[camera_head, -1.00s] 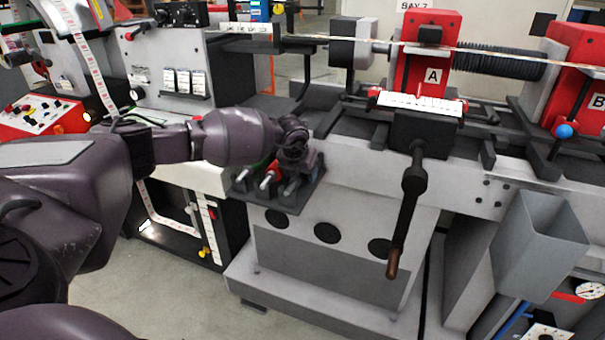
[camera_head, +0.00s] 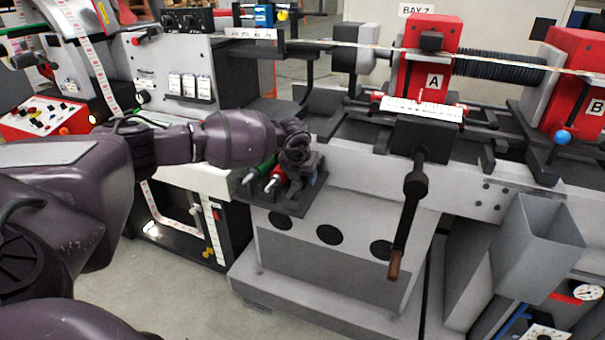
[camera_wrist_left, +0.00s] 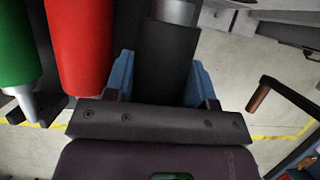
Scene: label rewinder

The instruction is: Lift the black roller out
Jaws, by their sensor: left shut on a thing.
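My left gripper (camera_head: 304,166) is over the right part of the dark roller rack (camera_head: 293,205). In the left wrist view its blue-padded fingers (camera_wrist_left: 160,80) are shut on the black roller (camera_wrist_left: 168,55), one on each side. A silver shaft end shows at the roller's far end; its near end is hidden behind the gripper. In the head view the black roller is mostly hidden by my gripper. The red roller (camera_wrist_left: 80,45) and green roller (camera_wrist_left: 18,50) are beside it, to the left. My right gripper is not in view.
The rack is on the front of the grey machine. A crank handle (camera_head: 407,215) hangs to the right, with a grey bin (camera_head: 535,245) beyond it. Red blocks A (camera_head: 422,65) and B (camera_head: 575,85) stand above. Floor shows open at the front left.

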